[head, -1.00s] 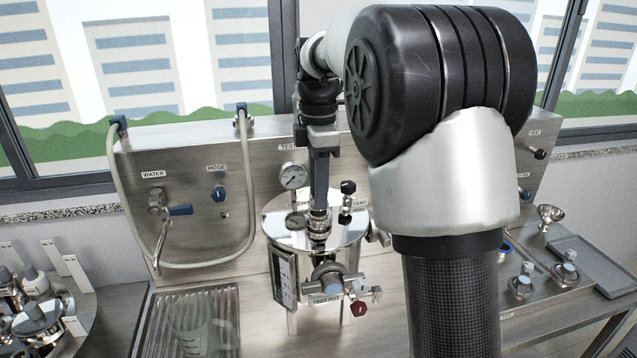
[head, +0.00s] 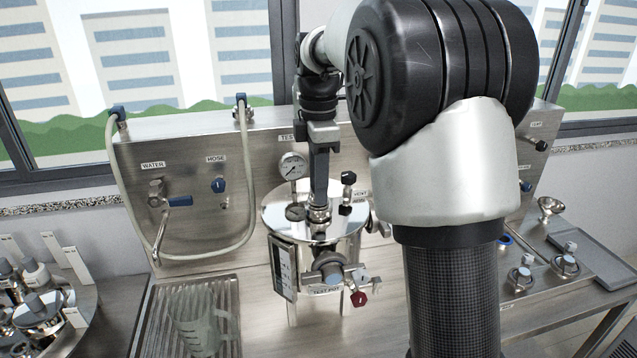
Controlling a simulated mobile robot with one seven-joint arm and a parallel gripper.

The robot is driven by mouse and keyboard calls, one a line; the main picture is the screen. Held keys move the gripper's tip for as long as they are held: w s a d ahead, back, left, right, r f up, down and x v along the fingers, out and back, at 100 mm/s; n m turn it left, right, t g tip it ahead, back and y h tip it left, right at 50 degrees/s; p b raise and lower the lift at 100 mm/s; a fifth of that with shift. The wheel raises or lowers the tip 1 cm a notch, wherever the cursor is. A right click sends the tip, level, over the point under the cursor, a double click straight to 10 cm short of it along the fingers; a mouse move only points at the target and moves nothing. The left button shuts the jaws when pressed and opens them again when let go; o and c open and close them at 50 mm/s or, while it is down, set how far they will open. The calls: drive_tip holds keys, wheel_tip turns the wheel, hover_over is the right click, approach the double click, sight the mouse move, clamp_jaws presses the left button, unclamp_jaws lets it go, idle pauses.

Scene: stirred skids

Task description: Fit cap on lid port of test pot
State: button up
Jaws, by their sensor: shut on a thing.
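The test pot (head: 318,262) is a shiny steel vessel on legs in front of the upright steel panel, with a flat round lid (head: 275,217). My gripper (head: 319,205) points straight down over the lid's middle. It is shut on a small metal cap (head: 319,216), which sits at or just above the lid port. The port is hidden under the cap, so I cannot tell whether the cap is seated. A black-knobbed vent valve (head: 347,190) stands on the lid just right of the gripper.
A pressure gauge (head: 292,166) stands close behind and left of the gripper. A glass jug (head: 196,322) stands on the ribbed drain tray at the lower left. A funnel (head: 549,208) and small fittings lie at the right. My own arm hides the middle right of the bench.

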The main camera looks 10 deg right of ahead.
drive_tip(key=shift+f, duration=0.25)
idle(0.6)
drive_tip(key=o, duration=1.6)
drive_tip(key=shift+c, duration=0.2)
drive_tip(key=shift+r+p, duration=0.3)
drive_tip(key=shift+r, duration=3.75)
